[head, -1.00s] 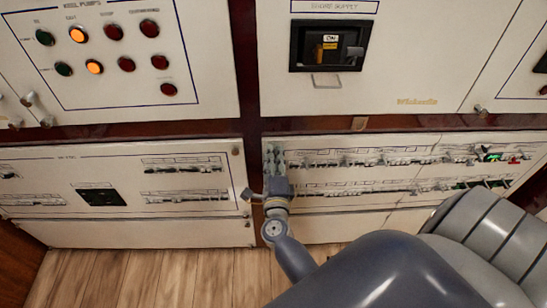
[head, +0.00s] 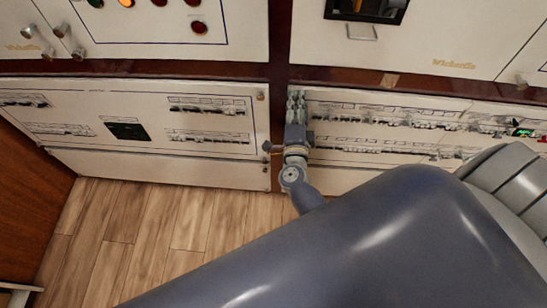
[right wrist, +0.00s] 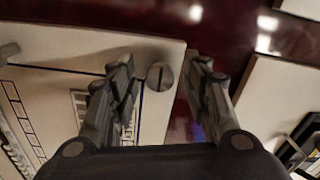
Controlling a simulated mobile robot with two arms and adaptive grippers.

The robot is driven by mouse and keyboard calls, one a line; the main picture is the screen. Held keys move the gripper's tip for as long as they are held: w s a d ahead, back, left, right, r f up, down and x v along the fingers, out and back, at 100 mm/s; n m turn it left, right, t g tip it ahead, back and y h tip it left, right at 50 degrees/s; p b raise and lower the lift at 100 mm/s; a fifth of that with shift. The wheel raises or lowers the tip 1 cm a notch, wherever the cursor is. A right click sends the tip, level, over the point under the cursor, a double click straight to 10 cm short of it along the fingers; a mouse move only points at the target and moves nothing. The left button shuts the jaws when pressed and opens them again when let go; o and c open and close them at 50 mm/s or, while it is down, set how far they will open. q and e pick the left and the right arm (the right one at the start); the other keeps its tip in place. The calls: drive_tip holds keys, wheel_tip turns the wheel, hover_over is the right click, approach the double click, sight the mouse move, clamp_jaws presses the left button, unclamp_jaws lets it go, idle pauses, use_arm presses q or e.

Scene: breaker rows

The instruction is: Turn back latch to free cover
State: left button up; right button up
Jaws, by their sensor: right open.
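The latch (right wrist: 160,76) is a small round grey knob with a slot, near the corner of a white cover panel in the right wrist view. The cover (right wrist: 75,52) has a blue border line and a dark red frame beside it. My right gripper (right wrist: 160,66) is open, its two fingers on either side of the latch; whether they touch it I cannot tell. In the head view my right gripper (head: 297,100) is at the upper left corner of the right lower breaker panel (head: 345,102) and hides the latch. My left gripper is not in view.
A left lower panel (head: 70,115) with breaker rows is next to it, with a dark red post (head: 278,110) between. Upper cabinets (head: 420,45) have knobs and a protruding handle (head: 361,33). Wooden floor (head: 150,225) is clear at lower left.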

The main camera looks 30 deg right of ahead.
drive_tip(key=s+a+n, duration=0.6)
drive_tip(key=s+n, duration=0.3)
drive_tip(key=n, duration=0.4)
drive_tip(key=s+a+f+n+g+y, duration=0.1)
drive_tip(key=a+f+n+y, duration=0.2)
drive_tip(key=f, duration=0.5)
drive_tip(key=s+a+f+n+g+y+b, duration=0.1)
drive_tip(key=s+a+f+n+y, duration=0.1)
drive_tip(key=f, duration=0.7)
drive_tip(key=s+a+f+n+g+y, duration=0.1)
drive_tip(key=s+a+f+n+y, duration=0.1)
drive_tip(key=f, duration=0.7)
drive_tip(key=a+n+y, duration=0.1)
drive_tip(key=a+y, duration=0.1)
drive_tip(key=shift+s+a+n+y+b, duration=0.2)
drive_tip(key=shift+a+n+y+b, duration=0.1)
drive_tip(key=shift+b, duration=0.1)
